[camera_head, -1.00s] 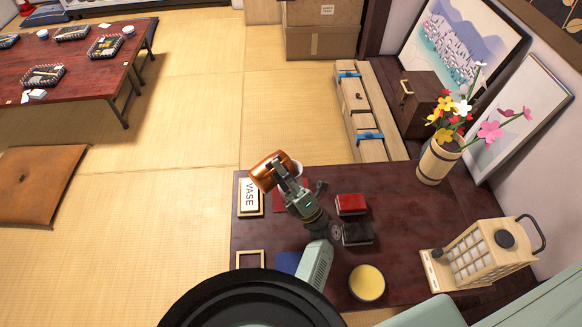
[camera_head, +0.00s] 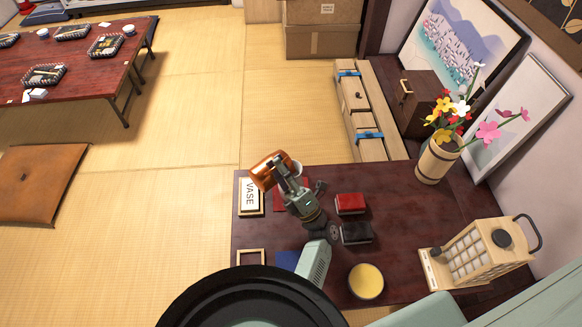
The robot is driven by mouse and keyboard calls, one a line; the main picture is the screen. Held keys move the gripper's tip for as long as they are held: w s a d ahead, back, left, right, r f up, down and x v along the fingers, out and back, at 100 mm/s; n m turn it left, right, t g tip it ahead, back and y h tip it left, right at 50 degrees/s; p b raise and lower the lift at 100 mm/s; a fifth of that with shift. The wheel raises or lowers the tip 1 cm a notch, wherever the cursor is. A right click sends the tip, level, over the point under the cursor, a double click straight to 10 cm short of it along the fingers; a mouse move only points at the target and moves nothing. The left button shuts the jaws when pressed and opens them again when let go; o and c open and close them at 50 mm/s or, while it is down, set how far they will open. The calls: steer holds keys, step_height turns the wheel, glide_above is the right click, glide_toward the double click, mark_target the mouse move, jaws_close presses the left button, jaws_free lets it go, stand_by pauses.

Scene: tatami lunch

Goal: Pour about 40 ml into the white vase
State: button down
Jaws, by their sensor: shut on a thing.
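My gripper (camera_head: 279,171) is shut on a copper-coloured vessel (camera_head: 266,173), held tilted above the far left part of the dark red table. A white rounded rim (camera_head: 297,168) shows just right of the vessel, mostly hidden behind my gripper; it may be the white vase. I cannot see whether any liquid is flowing. A sign reading "VASE" (camera_head: 249,195) stands in a wooden frame at the table's left edge, just below the vessel in the picture.
On the table (camera_head: 400,215) are a red box (camera_head: 350,204), a black box (camera_head: 356,233), a yellow-topped round container (camera_head: 366,281), a lantern (camera_head: 482,252) and a flower bucket (camera_head: 437,161). An empty wooden frame (camera_head: 250,257) and a blue cloth (camera_head: 287,261) lie at the front left.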

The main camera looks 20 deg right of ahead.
mark_target(269, 175)
steer(key=shift+d+r+m+p, duration=0.1)
steer(key=shift+r+m+p, duration=0.05)
steer(key=shift+m+p, duration=0.2)
steer(key=a+n+g+y+b, duration=0.1)
steer(key=n+b, duration=0.1)
steer(key=a+f+n+g+y+b, duration=0.1)
steer(key=n+y+b, duration=0.1)
steer(key=n, duration=0.1)
steer(key=s+a+f+n+g+y+b, duration=0.1)
steer(key=n+g+y, duration=0.1)
steer(key=shift+f+b, duration=0.1)
steer(key=shift+b, duration=0.3)
steer(key=n+g+y, duration=0.1)
steer(key=n, duration=0.1)
steer(key=a+n+g, duration=0.1)
steer(key=n, duration=0.1)
steer(key=n+g+y, duration=0.1)
steer(key=n+g, duration=0.1)
steer(key=shift+s+a+f+y+b, duration=0.15)
steer(key=shift+s+f+y+b, duration=0.15)
steer(key=shift+s+f+b, duration=0.1)
steer(key=shift+w+n, duration=0.1)
steer(key=shift+n, duration=0.15)
